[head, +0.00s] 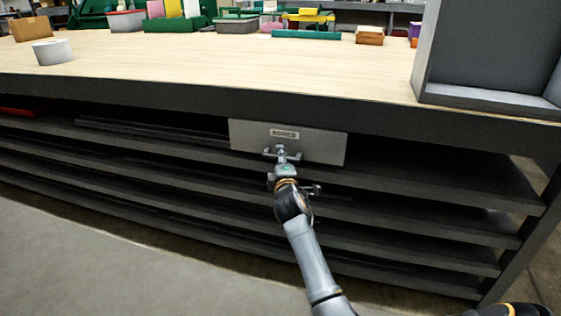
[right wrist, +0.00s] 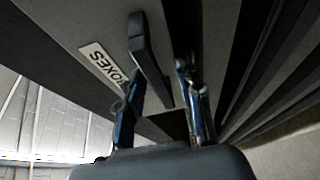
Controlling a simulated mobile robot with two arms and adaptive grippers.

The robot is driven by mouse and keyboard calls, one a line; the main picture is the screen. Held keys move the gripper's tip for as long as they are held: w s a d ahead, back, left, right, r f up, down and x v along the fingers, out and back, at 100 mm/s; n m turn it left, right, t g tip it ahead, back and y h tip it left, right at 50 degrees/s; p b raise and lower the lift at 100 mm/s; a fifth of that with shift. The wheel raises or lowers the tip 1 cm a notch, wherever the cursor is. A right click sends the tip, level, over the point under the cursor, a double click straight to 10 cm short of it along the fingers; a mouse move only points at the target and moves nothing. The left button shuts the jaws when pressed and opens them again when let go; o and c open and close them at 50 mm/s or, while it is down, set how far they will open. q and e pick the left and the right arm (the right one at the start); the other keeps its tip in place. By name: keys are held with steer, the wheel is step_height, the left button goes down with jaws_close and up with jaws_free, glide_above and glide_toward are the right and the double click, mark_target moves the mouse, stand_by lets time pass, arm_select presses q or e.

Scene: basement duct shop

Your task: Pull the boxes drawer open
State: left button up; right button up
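The boxes drawer has a plain grey front (head: 243,136) under the workbench top, with a small label plate (head: 285,134). In the right wrist view its label (right wrist: 103,64) reads "BOXES". The drawer front looks roughly level with the bench's front. A bar handle (head: 268,153) sits below the label; it also shows in the right wrist view (right wrist: 146,50) as a dark bar. My right gripper (head: 284,156) is at the handle. In the right wrist view its two fingers (right wrist: 162,105) are apart, with the handle reaching between them; contact is unclear. My left gripper is not in view.
Open dark shelves (head: 400,215) run below and beside the drawer. On the wooden bench top (head: 200,70) stand a grey open box (head: 475,95) at right, a white round container (head: 52,52) and several coloured bins at the back. Bare floor (head: 90,260) lies in front.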

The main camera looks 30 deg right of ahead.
jaws_close()
stand_by(0.4)
